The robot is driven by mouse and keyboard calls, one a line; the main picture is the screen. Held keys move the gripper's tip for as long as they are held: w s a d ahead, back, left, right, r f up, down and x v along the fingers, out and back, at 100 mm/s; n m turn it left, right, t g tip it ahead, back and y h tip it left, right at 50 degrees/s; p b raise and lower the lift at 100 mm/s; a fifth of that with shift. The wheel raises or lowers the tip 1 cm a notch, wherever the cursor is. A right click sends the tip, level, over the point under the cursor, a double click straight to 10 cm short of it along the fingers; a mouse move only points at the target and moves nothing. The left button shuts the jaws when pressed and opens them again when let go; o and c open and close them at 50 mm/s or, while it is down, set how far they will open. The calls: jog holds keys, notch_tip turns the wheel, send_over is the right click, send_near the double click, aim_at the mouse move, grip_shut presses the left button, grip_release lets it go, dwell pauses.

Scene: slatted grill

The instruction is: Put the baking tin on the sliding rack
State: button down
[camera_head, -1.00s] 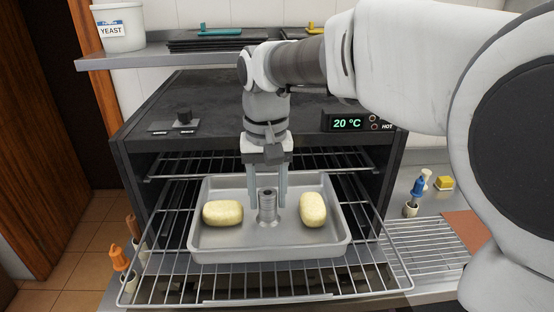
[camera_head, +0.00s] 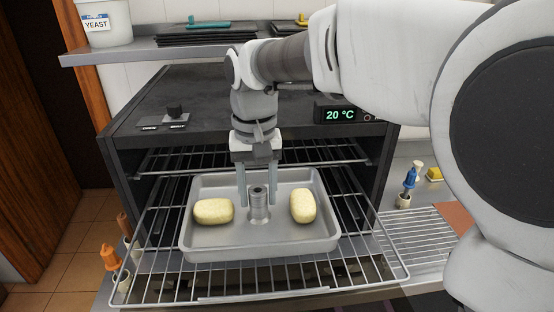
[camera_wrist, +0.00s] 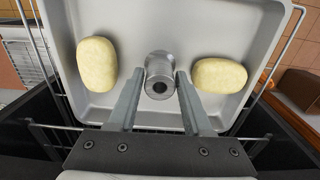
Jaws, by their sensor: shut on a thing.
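The baking tin (camera_head: 212,242) is a grey rectangular pan with a ribbed metal post (camera_head: 258,206) at its middle. It holds two pale yellow loaves, one left (camera_head: 213,211) and one right (camera_head: 303,206) of the post. The tin lies level over the pulled-out wire sliding rack (camera_head: 365,272); I cannot tell whether its whole base touches the wires. My gripper (camera_head: 258,200) points down from above, with its fingers on either side of the post, shut on it. In the wrist view, the post (camera_wrist: 160,72) shows between the fingertips, with the tin floor around it.
The dark oven (camera_head: 235,100) stands behind, its display reading 20 °C, with another rack (camera_head: 320,150) inside. A shelf (camera_head: 150,52) with a yeast tub hangs above. Orange-handled (camera_head: 108,257) and blue-handled (camera_head: 410,180) tools stand at the sides.

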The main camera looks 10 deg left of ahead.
aim_at(260, 219)
jog(key=shift+f+b, duration=1.65)
jog(key=shift+f, duration=1.15)
jog(key=shift+f, duration=0.25)
jog(key=shift+f, duration=0.4)
jog(key=shift+f+b, duration=0.85)
jog(key=shift+f, duration=0.05)
jog(key=shift+c, duration=1.2)
grip_release()
notch_tip(260, 219, up, 9)
jog(key=p, duration=0.7)
jog(key=shift+r, duration=0.1)
jog(key=shift+d, duration=0.1)
